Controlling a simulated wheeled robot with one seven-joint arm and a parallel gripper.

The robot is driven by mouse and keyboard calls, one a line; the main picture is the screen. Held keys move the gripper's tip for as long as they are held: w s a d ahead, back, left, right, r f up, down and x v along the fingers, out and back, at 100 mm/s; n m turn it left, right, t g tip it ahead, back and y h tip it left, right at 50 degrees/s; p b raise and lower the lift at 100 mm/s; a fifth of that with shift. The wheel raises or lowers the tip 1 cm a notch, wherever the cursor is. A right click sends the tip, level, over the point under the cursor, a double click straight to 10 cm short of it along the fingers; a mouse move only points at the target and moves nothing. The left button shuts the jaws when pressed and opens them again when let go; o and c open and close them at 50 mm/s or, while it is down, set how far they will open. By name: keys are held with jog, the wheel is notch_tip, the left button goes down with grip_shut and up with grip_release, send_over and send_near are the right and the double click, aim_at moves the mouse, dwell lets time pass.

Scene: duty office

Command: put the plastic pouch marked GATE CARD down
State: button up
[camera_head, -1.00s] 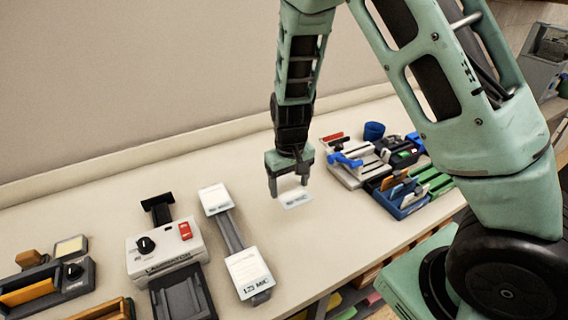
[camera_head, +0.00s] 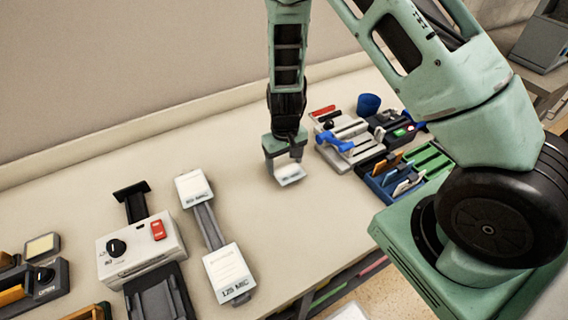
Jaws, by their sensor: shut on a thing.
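The plastic pouch (camera_head: 289,175) is a small whitish flat piece with a dark printed line too small to read. It is at my gripper (camera_head: 285,160), near the middle of the counter (camera_head: 262,230). My gripper points down and is shut on the pouch. The pouch is at or just above the counter surface; I cannot tell whether it touches. The gripper's fingers hide part of its upper edge.
A white machine with a red switch (camera_head: 140,249) and a long grey device with white ends marked 125 MIC (camera_head: 229,273) stand to the left. A grey device with a blue lever (camera_head: 338,143), a blue cup (camera_head: 368,104) and a blue card holder (camera_head: 393,183) stand to the right.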

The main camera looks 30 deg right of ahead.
aim_at(285, 167)
jog(key=shift+f, duration=1.05)
jog(key=shift+f, duration=0.1)
jog(key=shift+f, duration=0.15)
jog(key=o, duration=0.9)
jog(key=shift+o, duration=0.2)
jog(key=shift+r, duration=0.2)
